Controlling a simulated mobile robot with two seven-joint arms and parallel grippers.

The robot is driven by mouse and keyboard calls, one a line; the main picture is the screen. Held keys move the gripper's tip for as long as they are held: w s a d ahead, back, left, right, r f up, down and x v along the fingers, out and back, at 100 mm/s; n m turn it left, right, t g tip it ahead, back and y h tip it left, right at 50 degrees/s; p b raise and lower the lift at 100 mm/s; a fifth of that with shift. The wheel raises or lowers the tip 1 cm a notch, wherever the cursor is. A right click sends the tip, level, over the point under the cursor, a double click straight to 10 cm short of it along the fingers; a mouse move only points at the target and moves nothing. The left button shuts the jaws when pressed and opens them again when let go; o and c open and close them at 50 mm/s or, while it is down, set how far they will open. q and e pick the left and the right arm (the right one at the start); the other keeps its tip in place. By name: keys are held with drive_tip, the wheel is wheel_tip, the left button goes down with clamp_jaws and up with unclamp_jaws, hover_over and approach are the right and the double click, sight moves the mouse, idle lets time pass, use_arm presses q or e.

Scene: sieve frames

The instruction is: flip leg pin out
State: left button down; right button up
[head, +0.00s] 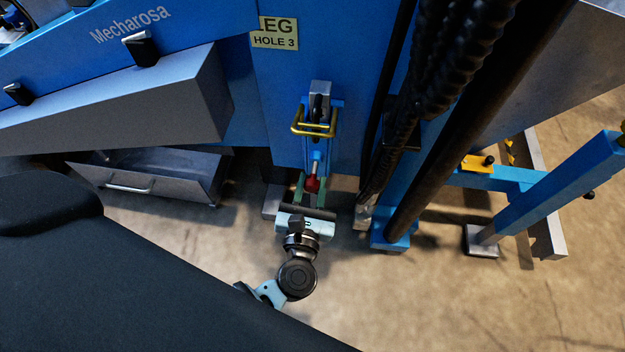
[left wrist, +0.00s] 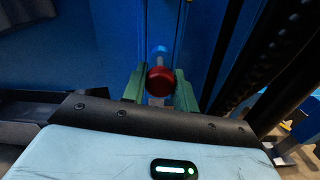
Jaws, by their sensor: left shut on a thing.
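The leg pin shows as a red knob (head: 312,184) on a short rod below a blue bracket on the blue leg (head: 280,95). A yellow wire loop (head: 314,131) sits on the bracket above it. My left gripper (head: 312,178) reaches up to the knob from below, its two green fingers on either side and shut on it. In the left wrist view the round red knob (left wrist: 160,80) sits between the green finger ends, with part of the bluish rod behind it. My right gripper is not in view.
A label reading LEG HOLE 3 (head: 275,33) is on the leg above. Thick black hoses (head: 430,90) run close to the right of my left gripper. An open grey drawer (head: 150,177) is to the left. The floor (head: 420,290) is clear at lower right.

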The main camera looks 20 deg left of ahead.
use_arm(q)
drive_tip(key=shift+s+f, duration=0.1)
drive_tip(key=c, duration=1.1)
unclamp_jaws()
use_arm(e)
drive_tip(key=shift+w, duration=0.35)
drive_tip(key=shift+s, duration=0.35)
